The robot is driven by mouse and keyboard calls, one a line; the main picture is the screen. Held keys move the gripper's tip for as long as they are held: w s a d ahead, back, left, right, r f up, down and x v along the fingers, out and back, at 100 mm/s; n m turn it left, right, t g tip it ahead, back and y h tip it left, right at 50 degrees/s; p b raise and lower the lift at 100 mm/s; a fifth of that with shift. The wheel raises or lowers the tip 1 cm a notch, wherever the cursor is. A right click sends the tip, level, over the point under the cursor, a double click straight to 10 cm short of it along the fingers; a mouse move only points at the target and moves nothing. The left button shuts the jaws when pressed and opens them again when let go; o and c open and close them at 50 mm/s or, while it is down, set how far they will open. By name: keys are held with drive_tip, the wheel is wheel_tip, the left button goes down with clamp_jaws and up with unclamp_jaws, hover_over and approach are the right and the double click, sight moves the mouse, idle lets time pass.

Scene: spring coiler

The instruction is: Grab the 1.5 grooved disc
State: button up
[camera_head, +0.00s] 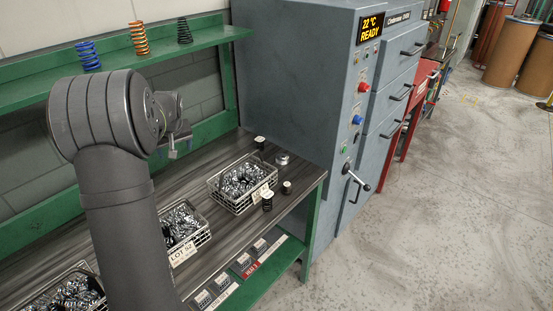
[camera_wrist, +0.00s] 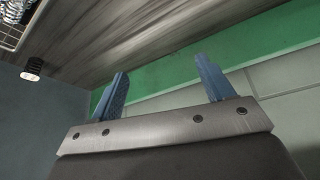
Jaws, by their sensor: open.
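In the head view a short silver disc (camera_head: 282,159) lies on the dark bench, right of the far wire basket; it may be the grooved disc, but no 1.5 marking or groove is legible. My gripper (camera_head: 178,146) is high above the bench, left of and well apart from the disc, partly hidden by my arm. In the wrist view my gripper (camera_wrist: 161,66) has two blue fingers spread wide with nothing between them, facing the green bench edge and the wall. The silver disc is not visible there.
Small dark pieces with pale tops stand near the far basket (camera_head: 214,190): one behind it (camera_head: 260,142), one at right (camera_head: 287,187), and a coil-like one in front (camera_head: 267,200). More baskets of metal parts stand nearer. A blue-grey machine (camera_head: 300,70) bounds the bench's far end.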

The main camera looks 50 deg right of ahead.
drive_tip(key=s+d+m+h, duration=0.1)
drive_tip(key=s+d+m, duration=0.1)
drive_tip(key=s+d, duration=0.55)
drive_tip(key=s+d+m+h, duration=0.1)
drive_tip(key=s+d+m, duration=0.25)
drive_tip(key=d, duration=0.65)
drive_tip(key=m+g+h, duration=0.1)
drive_tip(key=m, duration=0.1)
approach(283, 156)
drive_tip(key=x, duration=0.3)
drive_tip(key=shift+w, duration=0.3)
drive_tip(key=shift+s+x, duration=0.1)
drive_tip(key=shift+x, duration=1.25)
drive_tip(key=shift+s+x, duration=0.15)
drive_tip(key=shift+x, duration=1.2)
drive_tip(key=shift+a+f, duration=0.15)
drive_tip(key=c, duration=1.2)
drive_tip(key=shift+c, duration=0.3)
